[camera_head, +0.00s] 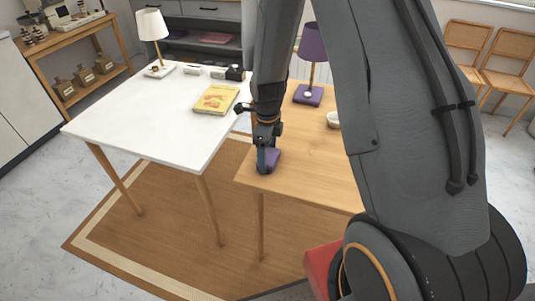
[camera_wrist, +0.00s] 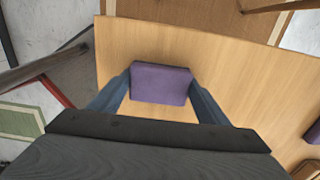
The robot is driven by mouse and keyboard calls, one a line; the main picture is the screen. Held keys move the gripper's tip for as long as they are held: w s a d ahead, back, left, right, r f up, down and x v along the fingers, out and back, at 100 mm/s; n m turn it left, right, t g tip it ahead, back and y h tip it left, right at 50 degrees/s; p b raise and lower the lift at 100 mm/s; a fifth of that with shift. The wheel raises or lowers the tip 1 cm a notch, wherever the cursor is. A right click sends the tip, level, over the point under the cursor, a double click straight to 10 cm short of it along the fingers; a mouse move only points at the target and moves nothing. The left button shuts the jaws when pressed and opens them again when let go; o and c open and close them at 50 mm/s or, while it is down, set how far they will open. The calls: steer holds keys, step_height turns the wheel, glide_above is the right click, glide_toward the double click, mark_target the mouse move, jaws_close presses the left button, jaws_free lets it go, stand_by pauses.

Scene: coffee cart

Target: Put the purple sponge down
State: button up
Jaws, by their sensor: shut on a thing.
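The purple sponge (camera_wrist: 161,84) is a small block held between the two blue fingers of my gripper (camera_wrist: 160,92) in the wrist view. In the head view, my gripper (camera_head: 267,160) points down at the near left corner of the wooden table (camera_head: 310,185), with the purple sponge (camera_head: 272,156) at its fingertips. The sponge is over the wooden tabletop, close to its edge. I cannot tell whether its underside touches the wood. My arm hides part of the table.
A purple lamp (camera_head: 312,50) and a white bowl (camera_head: 334,119) stand farther back on the wooden table. The white table (camera_head: 140,115) adjoins at left, with a yellow book (camera_head: 215,99) and a white lamp (camera_head: 153,28). Bare wood lies around the sponge.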

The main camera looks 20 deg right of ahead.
steer(key=shift+f, duration=0.2)
steer(key=o, duration=1.2)
steer(key=shift+r, duration=0.1)
step_height(320, 180, up, 11)
steer(key=b, duration=0.2)
steer(key=shift+s+d+r+n+t, duration=0.1)
steer(key=shift+s+r+n, duration=0.6)
steer(key=shift+s+n, duration=2.85)
steer(key=shift+s+a+r+n+t, duration=0.1)
steer(key=shift+s+r+n, duration=0.65)
steer(key=shift+s+n, duration=2.85)
steer(key=shift+s+d+r+n+t, duration=0.1)
steer(key=shift+s+r+n, duration=1.05)
steer(key=shift+n, duration=4.3)
steer(key=shift+s+f, duration=0.45)
